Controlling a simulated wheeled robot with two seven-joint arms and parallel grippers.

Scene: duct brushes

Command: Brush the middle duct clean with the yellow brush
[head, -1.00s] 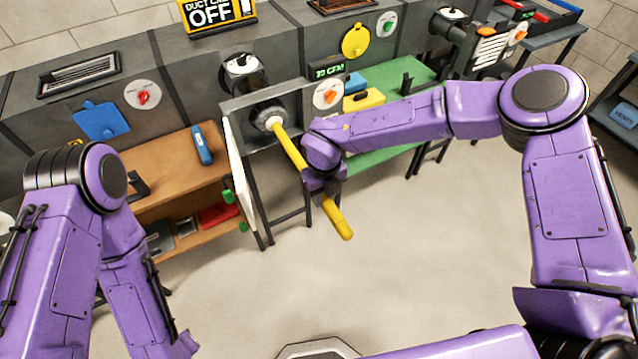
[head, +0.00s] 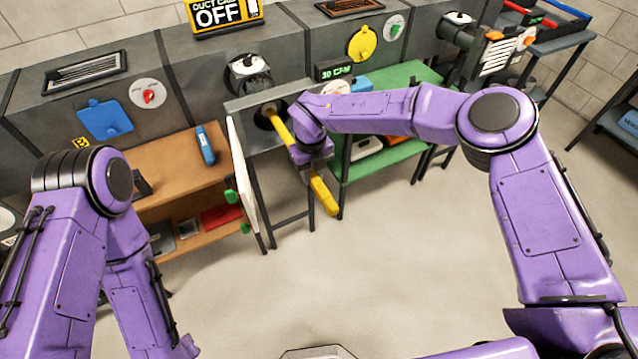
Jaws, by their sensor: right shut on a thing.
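The yellow brush (head: 323,194) slants from the front of the middle duct down toward me. My right gripper (head: 313,168) is shut around its handle, with the handle's end sticking out below. The brush's far end is inside the round opening (head: 266,114) of the middle duct (head: 238,108), so its bristle head is hidden. The duct's white door (head: 242,185) hangs open at the left of the opening. My left arm is at the lower left; its gripper is not in view.
A wooden bench (head: 165,165) with a blue tool (head: 205,145) is left of the door. A green bench (head: 395,155) stands to the right. A small display (head: 334,70) reads 30 CFM, and a yellow sign (head: 222,14) reads OFF. The floor in front is clear.

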